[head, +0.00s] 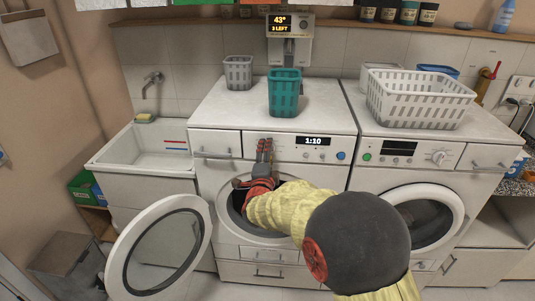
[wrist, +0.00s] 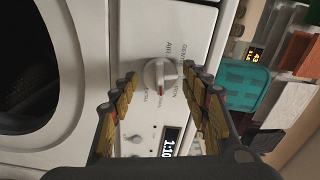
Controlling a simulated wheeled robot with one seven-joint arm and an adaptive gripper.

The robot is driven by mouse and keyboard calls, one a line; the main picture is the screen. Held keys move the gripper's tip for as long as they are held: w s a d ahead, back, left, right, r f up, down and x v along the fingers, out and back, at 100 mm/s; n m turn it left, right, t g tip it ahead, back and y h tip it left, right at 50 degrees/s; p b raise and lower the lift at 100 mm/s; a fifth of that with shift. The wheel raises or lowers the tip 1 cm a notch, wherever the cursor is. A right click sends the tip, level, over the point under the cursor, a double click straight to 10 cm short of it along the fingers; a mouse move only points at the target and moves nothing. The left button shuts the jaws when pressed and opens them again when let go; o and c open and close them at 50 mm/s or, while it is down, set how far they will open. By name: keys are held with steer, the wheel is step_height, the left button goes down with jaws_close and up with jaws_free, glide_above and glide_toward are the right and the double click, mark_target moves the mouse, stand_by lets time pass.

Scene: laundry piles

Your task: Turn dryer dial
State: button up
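The white dial (wrist: 160,76) with a red mark is on the panel of the left machine (head: 225,232), the one with the 1:10 display (head: 313,141). Printed words around it include AIR. My gripper (wrist: 160,80) is open, with one finger on each side of the dial in the wrist view. I cannot tell whether either finger touches it. In the head view my gripper (head: 264,148) is in front of the panel, left of the display, and hides the dial.
The left machine's round door (head: 160,262) stands open at lower left. A teal basket (head: 284,93) and a grey basket (head: 238,72) stand on top. The right machine (head: 370,180) carries a white basket (head: 418,100). A sink (head: 150,150) is at left.

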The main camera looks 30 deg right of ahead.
steer(key=c, duration=0.9)
steer(key=shift+c, duration=0.2)
steer(key=shift+r+n+p, duration=0.1)
steer(key=shift+n+p, duration=2.05)
steer(key=shift+n, duration=5.65)
steer(key=o, duration=1.2)
